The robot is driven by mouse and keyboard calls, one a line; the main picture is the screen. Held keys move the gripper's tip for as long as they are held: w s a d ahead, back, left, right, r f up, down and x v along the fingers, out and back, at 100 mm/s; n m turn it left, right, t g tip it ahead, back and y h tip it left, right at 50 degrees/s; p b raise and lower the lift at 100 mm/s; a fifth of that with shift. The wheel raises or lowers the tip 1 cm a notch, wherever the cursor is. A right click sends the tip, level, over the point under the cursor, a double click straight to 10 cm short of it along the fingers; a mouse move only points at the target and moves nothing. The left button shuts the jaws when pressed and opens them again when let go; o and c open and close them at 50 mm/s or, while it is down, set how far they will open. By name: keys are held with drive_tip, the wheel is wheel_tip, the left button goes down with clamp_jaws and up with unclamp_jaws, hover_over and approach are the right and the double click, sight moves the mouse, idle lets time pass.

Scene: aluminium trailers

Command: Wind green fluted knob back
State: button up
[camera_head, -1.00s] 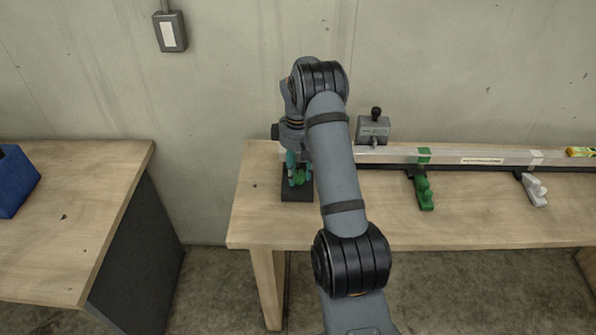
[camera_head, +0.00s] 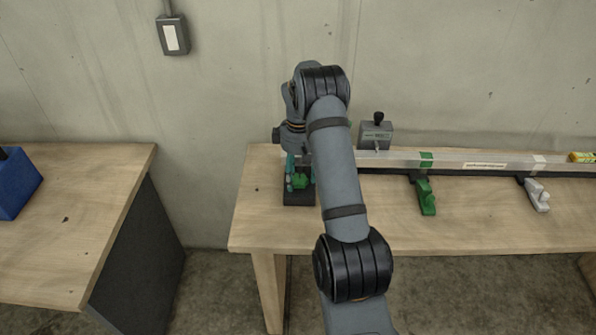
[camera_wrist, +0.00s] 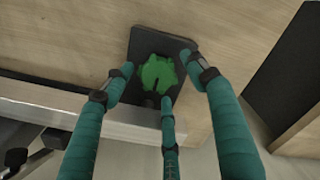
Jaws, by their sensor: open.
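The green fluted knob (camera_head: 301,181) sits on a dark base plate (camera_head: 297,199) at the left end of the bench. In the wrist view, the knob (camera_wrist: 157,73) is seen from above on its dark plate (camera_wrist: 148,36). My gripper (camera_wrist: 166,80) has three teal fingers, spread apart around the knob. One fingertip is at its left, one at its right and one below it in the picture. Gaps show between fingers and knob; I see no clear contact. In the head view, my gripper (camera_head: 296,175) points down over the knob, partly hidden by my arm.
A long aluminium rail (camera_head: 462,162) runs along the bench to the right. A green clamp (camera_head: 426,197) and a white clamp (camera_head: 537,196) are at its front. A grey box with a black knob (camera_head: 376,135) stands behind it. Another table (camera_head: 75,215) is at left, across a gap.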

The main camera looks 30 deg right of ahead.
sight(298, 178)
wheel_tip(298, 178, up, 12)
idle(0.5)
drive_tip(key=shift+f, duration=0.1)
wheel_tip(298, 178, down, 12)
drive_tip(key=shift+m, duration=0.3)
idle(0.4)
idle(0.3)
